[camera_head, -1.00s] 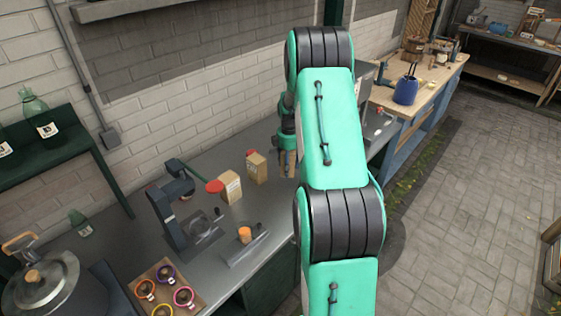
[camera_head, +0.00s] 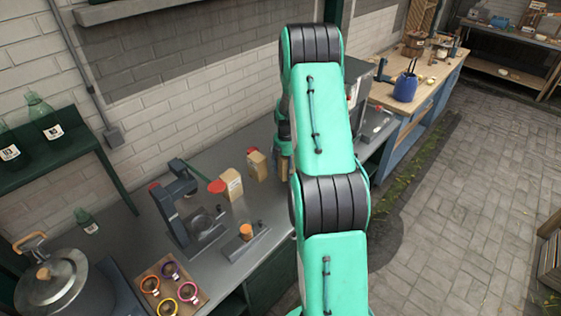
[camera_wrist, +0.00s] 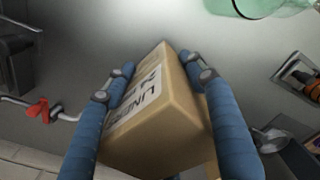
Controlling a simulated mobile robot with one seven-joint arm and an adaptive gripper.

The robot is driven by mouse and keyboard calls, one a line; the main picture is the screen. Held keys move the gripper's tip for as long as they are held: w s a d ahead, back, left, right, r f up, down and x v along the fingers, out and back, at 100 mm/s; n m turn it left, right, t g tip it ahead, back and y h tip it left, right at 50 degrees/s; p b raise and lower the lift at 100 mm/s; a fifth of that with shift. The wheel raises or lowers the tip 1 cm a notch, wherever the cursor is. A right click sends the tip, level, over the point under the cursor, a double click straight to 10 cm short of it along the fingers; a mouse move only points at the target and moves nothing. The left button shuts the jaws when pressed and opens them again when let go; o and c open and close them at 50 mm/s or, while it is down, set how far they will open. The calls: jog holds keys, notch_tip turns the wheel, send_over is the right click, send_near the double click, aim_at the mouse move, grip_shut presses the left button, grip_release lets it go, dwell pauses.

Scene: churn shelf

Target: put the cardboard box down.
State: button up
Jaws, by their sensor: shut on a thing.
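In the wrist view a brown cardboard box (camera_wrist: 160,125) with a white printed label sits tilted between the two blue fingers of my gripper (camera_wrist: 158,68). My gripper is shut on it, one finger along each side. Grey surface shows beyond the box; I cannot tell whether the box touches it. In the head view my gripper (camera_head: 284,160) is mostly hidden behind my green arm, over the back of the grey counter (camera_head: 150,225). Only a small brown piece of the held box shows there.
Two cartons, a nearer one (camera_head: 232,184) and a farther one (camera_head: 257,165), stand left of my gripper. A dark press (camera_head: 178,215), a tray of coloured rings (camera_head: 172,288) and a metal pot (camera_head: 50,283) stand farther left. A wooden bench (camera_head: 432,75) lies beyond.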

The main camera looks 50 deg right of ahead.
jog(key=shift+w+d, duration=0.1)
jog(key=w+d, duration=0.3)
jog(key=w, duration=0.1)
jog(key=w+d+f, duration=0.1)
jog(key=w+d, duration=0.2)
jog(key=w, duration=0.1)
jog(key=w+d, duration=0.4)
jog(key=shift+f, duration=0.25)
dwell(0.4)
jog(key=shift+f, duration=1.75)
jog(key=shift+f, duration=0.15)
jog(key=o, duration=1.3)
jog(key=shift+o, duration=0.2)
